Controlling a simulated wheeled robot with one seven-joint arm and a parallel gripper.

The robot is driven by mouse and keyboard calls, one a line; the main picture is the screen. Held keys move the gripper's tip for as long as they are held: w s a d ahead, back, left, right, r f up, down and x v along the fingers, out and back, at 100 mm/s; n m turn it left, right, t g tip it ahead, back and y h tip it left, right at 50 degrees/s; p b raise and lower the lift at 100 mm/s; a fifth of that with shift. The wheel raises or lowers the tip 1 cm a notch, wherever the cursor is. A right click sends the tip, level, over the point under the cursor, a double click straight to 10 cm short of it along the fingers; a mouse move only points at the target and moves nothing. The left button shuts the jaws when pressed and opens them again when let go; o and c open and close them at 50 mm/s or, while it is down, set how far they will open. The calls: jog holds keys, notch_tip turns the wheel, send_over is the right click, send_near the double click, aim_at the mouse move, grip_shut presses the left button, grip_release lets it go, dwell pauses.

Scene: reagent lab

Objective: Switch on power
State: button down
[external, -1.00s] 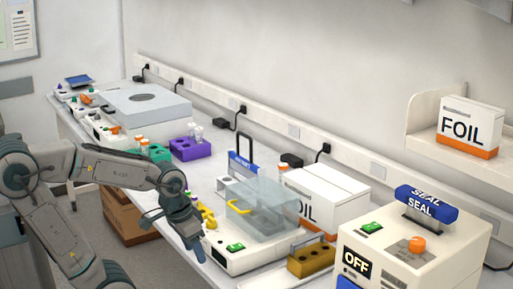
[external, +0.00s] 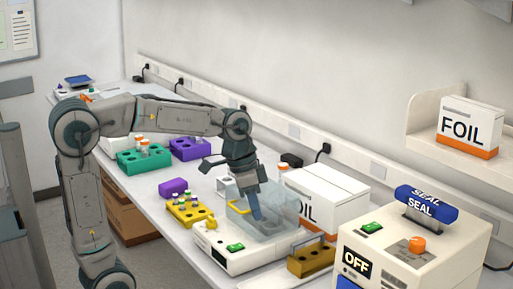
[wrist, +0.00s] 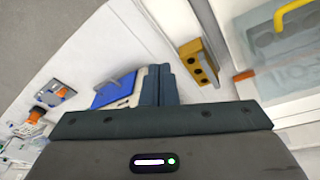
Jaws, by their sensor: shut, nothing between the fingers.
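A cream sealer (external: 420,255) stands at the lower right, with a dark display reading OFF (external: 357,263). A green control (external: 372,227) and an orange knob (external: 416,244) are on its top, below a blue SEAL handle (external: 427,203). A white device with a clear lid (external: 240,257) has another green control (external: 235,247) on its front. My gripper (external: 257,217) is shut and empty, pointing down in front of or over the clear lid; I cannot tell whether it touches. Its shut fingers (wrist: 160,85) show in the wrist view.
A gold block (external: 311,259) stands between the white device and the sealer; it also shows in the wrist view (wrist: 198,62). A yellow rack (external: 189,212) with tubes is left of the device. White FOIL boxes (external: 335,195) stand behind.

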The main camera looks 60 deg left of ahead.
jog(key=w+d+r+m+g+h+p, duration=0.1)
jog(key=w+d+r+m+h+p, duration=0.1)
jog(key=w+d+r+m, duration=0.3)
jog(key=w+d+r+m+g+h+p, duration=0.2)
jog(key=w+d+r+m+h, duration=0.2)
jog(key=w, duration=0.8)
jog(key=d+r+m, duration=0.2)
jog(key=d+r, duration=0.1)
jog(key=r, duration=0.1)
jog(key=shift+d+r+m+h, duration=0.3)
jog(key=shift+r+h, duration=0.05)
jog(key=shift+h, duration=0.05)
jog(key=shift+w, duration=0.1)
jog(key=p, duration=0.2)
send_near(371, 228)
jog(key=d, duration=0.1)
jog(key=d+r, duration=0.1)
jog(key=d, duration=0.1)
jog(key=shift+d, duration=0.25)
jog(key=f, duration=0.3)
jog(key=shift+s+d+f, duration=0.2)
jog(key=shift+d, duration=0.15)
jog(key=shift+s+f+p, duration=0.1)
jog(key=shift+f+p, duration=0.2)
jog(key=shift+f, duration=0.45)
